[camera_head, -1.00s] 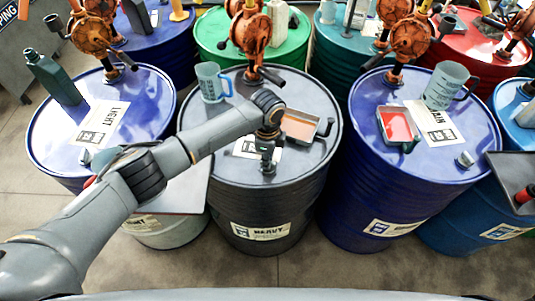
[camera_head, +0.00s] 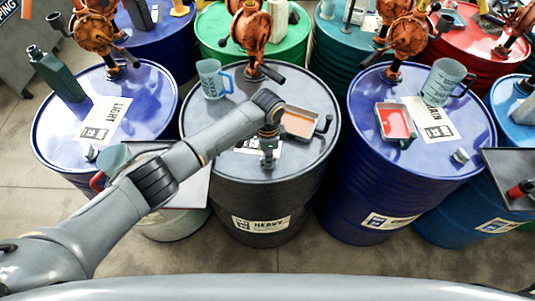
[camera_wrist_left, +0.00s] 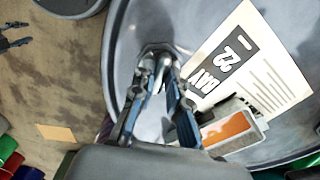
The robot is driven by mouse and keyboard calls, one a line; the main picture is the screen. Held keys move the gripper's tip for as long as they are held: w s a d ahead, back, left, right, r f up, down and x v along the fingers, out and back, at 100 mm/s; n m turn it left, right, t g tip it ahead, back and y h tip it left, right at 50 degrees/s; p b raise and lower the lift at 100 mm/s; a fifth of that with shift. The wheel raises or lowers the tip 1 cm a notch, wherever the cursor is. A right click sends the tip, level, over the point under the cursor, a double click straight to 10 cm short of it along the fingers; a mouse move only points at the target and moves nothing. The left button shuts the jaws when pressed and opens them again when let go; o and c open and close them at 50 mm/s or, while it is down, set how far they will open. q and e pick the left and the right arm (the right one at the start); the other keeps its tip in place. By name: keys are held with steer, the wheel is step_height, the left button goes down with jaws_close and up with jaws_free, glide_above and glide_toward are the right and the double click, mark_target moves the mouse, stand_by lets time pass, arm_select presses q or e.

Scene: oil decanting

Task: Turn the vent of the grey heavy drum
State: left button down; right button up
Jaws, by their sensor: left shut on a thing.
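The grey heavy drum (camera_head: 318,172) stands in the middle of the head view, its HEAVY label facing me. My left gripper (camera_head: 268,163) points down over the near part of its lid. In the left wrist view, its two fingers (camera_wrist_left: 158,62) are closed around the small metal vent at the lid's near edge. The fingers largely hide the vent. My right gripper is in neither view.
On the lid are a blue-handled cup (camera_head: 210,80), a rusty pump (camera_head: 250,35), a paper sheet (camera_wrist_left: 240,65) and a small tray of orange liquid (camera_head: 300,123). Blue drums (camera_head: 60,140) (camera_head: 365,190) stand close on both sides. A grey tray (camera_head: 195,188) lies under my arm.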

arm_select(q)
steer(key=c, duration=1.3)
jaws_free()
step_height(320, 180, up, 12)
steer(key=shift+r, duration=0.1)
